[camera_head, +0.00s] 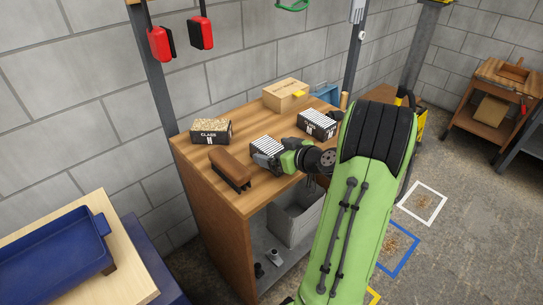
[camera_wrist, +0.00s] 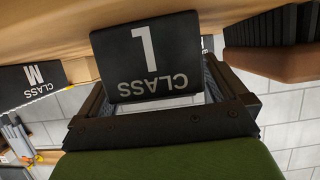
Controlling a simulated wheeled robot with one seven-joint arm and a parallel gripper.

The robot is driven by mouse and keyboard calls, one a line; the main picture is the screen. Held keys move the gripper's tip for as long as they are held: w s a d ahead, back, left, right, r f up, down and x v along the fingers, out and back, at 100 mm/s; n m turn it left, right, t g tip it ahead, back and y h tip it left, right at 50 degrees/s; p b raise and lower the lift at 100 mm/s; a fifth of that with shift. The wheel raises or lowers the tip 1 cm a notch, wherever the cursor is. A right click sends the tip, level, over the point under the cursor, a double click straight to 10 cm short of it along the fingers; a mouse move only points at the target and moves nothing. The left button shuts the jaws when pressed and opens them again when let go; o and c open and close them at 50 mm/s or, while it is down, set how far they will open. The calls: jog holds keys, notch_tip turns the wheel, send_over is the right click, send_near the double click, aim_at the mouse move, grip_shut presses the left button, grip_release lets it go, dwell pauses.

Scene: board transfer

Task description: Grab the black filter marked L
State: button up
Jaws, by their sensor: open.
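The black filter marked L (camera_wrist: 150,60) fills the space between the fingers of my gripper (camera_wrist: 158,88) in the wrist view, its "CLASS L" label upside down. In the head view the same filter, with a striped white top (camera_head: 266,145), stands on the wooden workbench (camera_head: 245,198), its label hidden by my gripper (camera_head: 268,161). My gripper is open, with a finger on either side of the filter. Whether the fingers touch it I cannot tell. A black filter marked M (camera_head: 317,126) stands to the right; it also shows at the left of the wrist view (camera_wrist: 32,82).
Another "CLASS" filter (camera_head: 211,131) with a tan top stands at the left of the bench. A brown brush (camera_head: 230,168) lies close to my gripper's left. A wooden box (camera_head: 285,95) and a blue container (camera_head: 325,93) stand behind. A grey bin (camera_head: 292,219) sits below.

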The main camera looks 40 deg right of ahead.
jog(key=c, duration=1.1)
